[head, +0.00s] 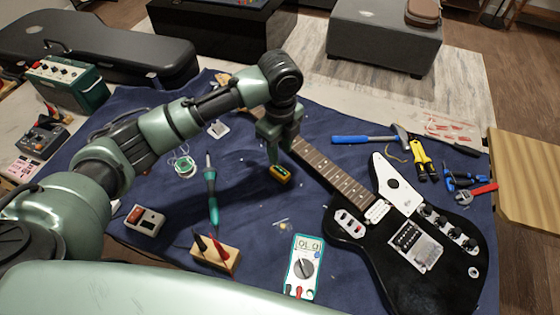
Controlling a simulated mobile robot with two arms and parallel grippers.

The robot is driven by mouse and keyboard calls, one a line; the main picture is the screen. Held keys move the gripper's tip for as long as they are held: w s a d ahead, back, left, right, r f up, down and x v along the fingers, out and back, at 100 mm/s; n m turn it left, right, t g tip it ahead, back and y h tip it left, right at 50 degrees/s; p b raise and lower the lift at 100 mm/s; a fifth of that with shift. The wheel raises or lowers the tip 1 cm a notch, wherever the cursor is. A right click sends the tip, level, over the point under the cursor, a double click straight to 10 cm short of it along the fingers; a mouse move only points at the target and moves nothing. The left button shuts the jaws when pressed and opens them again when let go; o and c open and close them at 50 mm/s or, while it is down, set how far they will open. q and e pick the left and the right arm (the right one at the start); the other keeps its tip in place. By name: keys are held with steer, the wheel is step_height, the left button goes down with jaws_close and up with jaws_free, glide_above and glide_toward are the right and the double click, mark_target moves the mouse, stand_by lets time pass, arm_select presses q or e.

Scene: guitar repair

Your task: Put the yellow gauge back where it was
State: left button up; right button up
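The yellow gauge (280,174) is a small yellow block with a dark face. It is near the middle of the blue cloth, left of the guitar neck. My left gripper (275,156) points down right above it, with a fingertip at or very near its upper edge. I cannot tell whether the fingers are closed on it, or whether the gauge rests on the cloth or is slightly raised. My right gripper is not in view.
A black electric guitar (377,265) lies at the right, its neck running up beside my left gripper. A teal multimeter (303,267), wooden block with probes (215,254), green-handled tool (210,190) and solder coil (184,165) lie around. Cloth (255,215) below the gauge is mostly clear.

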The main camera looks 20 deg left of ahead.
arm_select(q)
step_height(320, 180, up, 2)
steer(key=shift+r, duration=0.25)
stand_by(0.4)
